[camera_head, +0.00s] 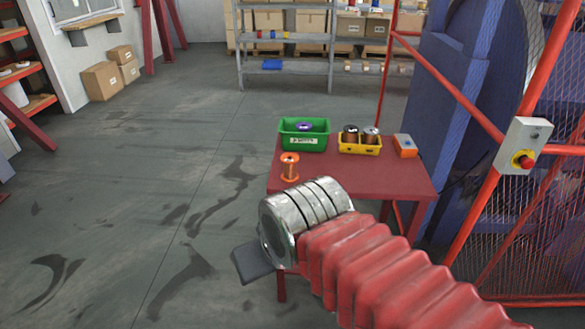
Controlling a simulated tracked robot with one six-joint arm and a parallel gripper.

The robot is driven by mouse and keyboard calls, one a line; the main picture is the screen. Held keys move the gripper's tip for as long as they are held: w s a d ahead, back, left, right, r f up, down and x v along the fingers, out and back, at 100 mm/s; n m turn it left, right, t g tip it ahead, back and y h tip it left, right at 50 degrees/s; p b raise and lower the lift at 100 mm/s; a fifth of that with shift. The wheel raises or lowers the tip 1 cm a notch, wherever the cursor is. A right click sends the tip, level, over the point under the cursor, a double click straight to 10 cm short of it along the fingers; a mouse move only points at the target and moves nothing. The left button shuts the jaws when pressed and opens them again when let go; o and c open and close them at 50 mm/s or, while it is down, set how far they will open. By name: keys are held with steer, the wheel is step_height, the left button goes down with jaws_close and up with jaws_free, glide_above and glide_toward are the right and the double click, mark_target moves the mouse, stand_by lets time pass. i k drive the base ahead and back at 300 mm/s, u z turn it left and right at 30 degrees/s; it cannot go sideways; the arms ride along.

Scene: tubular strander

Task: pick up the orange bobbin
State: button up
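The orange bobbin (290,168) stands upright on the red table (398,178), near its left edge. It is in front of the green bin. My arm comes in from the lower right, with a red bellows sleeve and a silver wrist. A dark part of my gripper (253,262) shows past the wrist at the lower left, in the picture below and left of the bobbin and apart from it. The wrist hides most of the gripper, so its fingers and their opening cannot be made out.
A green bin (304,142) holds a purple-and-white spool. A yellow bin (360,149) holds copper-coloured spools. An orange-and-grey box (404,145) sits at the right. A red-framed mesh guard (520,200) stands right of the table.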

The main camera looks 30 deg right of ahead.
mark_target(290, 174)
steer(key=u, duration=0.1)
steer(key=i, duration=1)
steer(key=z, duration=0.1)
